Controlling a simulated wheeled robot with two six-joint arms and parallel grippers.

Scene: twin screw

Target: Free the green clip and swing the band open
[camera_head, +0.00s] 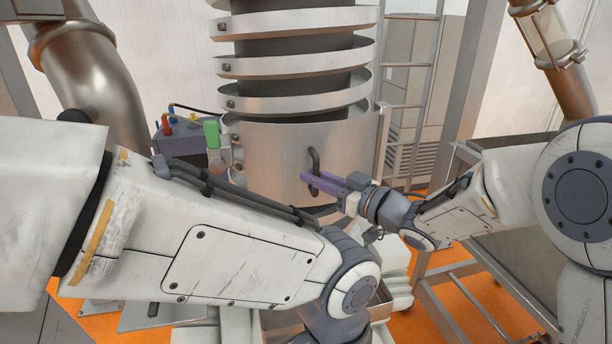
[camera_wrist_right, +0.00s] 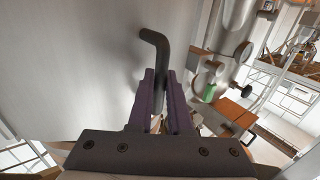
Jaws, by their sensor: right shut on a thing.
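The green clip (camera_head: 211,134) stands upright at the left edge of the wide metal band (camera_head: 275,145), next to the band's bolts. I cannot tell whether it is fastened. The band wraps the column and carries a dark bent handle (camera_head: 314,158) on its front. My right gripper (camera_head: 312,181), with purple fingers, is shut on this handle. In the right wrist view the handle (camera_wrist_right: 158,55) rises from between the purple fingers (camera_wrist_right: 162,98). My left arm (camera_head: 240,250) crosses the lower foreground; its gripper does not show.
Several metal rings (camera_head: 295,65) circle the column above the band. A dark box (camera_head: 180,143) with red and blue parts stands behind the clip. A ladder (camera_head: 410,90) and a metal frame (camera_head: 455,270) stand to the right.

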